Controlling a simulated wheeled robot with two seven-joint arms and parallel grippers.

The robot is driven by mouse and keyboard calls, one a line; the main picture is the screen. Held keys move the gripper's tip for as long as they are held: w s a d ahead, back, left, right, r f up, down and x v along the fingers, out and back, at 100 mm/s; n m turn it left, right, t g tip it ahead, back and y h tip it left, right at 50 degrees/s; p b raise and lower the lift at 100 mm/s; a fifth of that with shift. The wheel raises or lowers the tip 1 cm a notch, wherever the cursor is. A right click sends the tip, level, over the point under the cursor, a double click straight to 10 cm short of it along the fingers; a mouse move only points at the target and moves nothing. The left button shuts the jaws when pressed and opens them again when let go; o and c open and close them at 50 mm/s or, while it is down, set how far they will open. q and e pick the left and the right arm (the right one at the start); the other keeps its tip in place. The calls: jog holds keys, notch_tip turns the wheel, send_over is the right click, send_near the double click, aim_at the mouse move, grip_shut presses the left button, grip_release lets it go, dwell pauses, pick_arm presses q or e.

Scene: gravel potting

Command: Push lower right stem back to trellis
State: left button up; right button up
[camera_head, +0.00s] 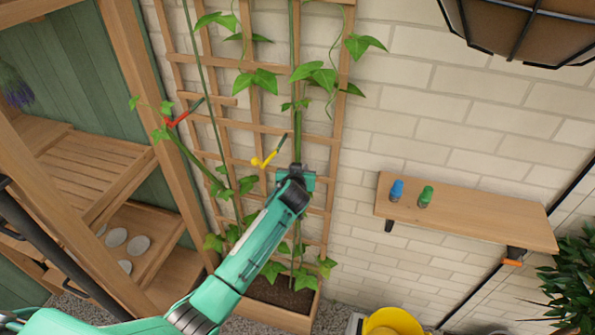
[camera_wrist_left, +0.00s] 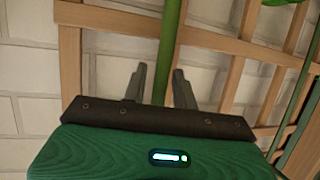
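The wooden trellis (camera_head: 229,124) stands against the brick wall, and its slats also fill the left wrist view (camera_wrist_left: 120,22). The right green stem (camera_head: 298,122) runs down the trellis's right side and passes behind my left gripper (camera_head: 295,172). In the left wrist view, my left gripper (camera_wrist_left: 159,85) has its two fingers apart, with the stem (camera_wrist_left: 168,50) running between them. I cannot tell whether the fingers touch the stem. A yellow clip (camera_head: 265,161) is just left of the gripper. My arm hides part of the lower plant. My right gripper is not in view.
A red clip (camera_head: 182,115) is by the left stem (camera_head: 188,153), which leans out left. The planter box (camera_head: 272,316) is at the bottom. A wall shelf (camera_head: 470,214) holds a blue clip (camera_head: 397,190) and a green clip (camera_head: 425,196). Wooden shelving (camera_head: 100,190) stands left.

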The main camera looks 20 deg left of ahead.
pick_arm(q)
jog(key=shift+o, duration=0.2)
jog(key=shift+w+f, duration=0.15)
jog(key=shift+s+d, duration=0.1)
jog(key=shift+s, duration=0.6)
jog(key=b+v, duration=0.4)
jog(key=v, duration=0.8)
jog(key=shift+r, duration=0.4)
jog(key=shift+s, duration=0.15)
